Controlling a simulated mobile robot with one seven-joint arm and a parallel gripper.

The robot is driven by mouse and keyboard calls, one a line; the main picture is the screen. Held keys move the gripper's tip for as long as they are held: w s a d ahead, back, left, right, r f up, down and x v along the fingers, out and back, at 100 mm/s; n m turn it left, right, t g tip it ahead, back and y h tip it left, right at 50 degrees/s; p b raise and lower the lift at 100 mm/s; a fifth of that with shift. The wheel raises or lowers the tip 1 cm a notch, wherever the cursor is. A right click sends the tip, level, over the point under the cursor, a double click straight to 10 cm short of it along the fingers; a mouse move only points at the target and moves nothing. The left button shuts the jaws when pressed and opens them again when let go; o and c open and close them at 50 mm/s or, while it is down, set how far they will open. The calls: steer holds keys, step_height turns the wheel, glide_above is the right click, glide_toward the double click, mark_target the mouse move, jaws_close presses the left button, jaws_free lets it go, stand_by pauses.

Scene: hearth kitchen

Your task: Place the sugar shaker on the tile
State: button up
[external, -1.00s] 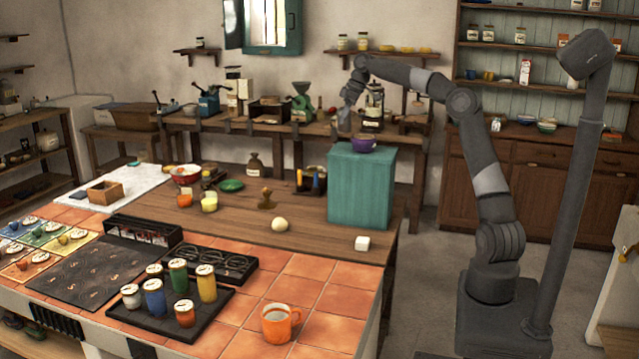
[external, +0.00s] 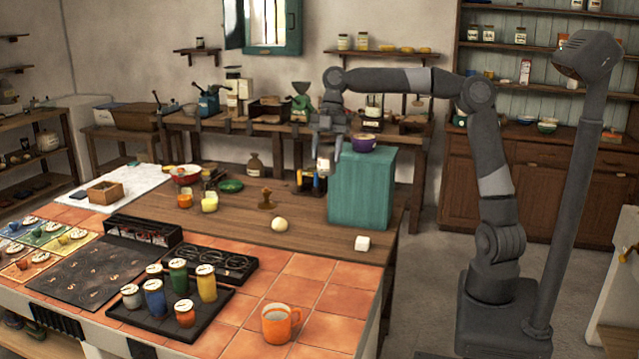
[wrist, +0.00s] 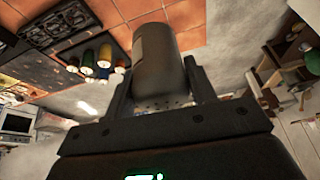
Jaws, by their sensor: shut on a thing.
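My gripper (external: 328,150) is shut on a grey cylinder, which I take to be the sugar shaker (wrist: 160,62); in the wrist view it sits between the two fingers.
A teal block (external: 362,190) with a purple bowl (external: 363,142) on it stands close right of my gripper. A black holder (external: 310,184) is just below.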

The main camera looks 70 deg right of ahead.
step_height(320, 180, down, 24)
steer(key=shift+w+a+f, duration=0.6)
steer(key=shift+a+f, duration=1.2)
steer(key=shift+f, duration=0.15)
steer(key=shift+w+a+f, duration=0.6)
steer(key=shift+a+f, duration=1.2)
steer(key=shift+f, duration=0.1)
steer(key=shift+w+a+f, duration=0.6)
steer(key=shift+a+f, duration=1.2)
steer(key=shift+f, duration=0.15)
steer(key=shift+f, duration=0.15)
steer(key=o, duration=1)
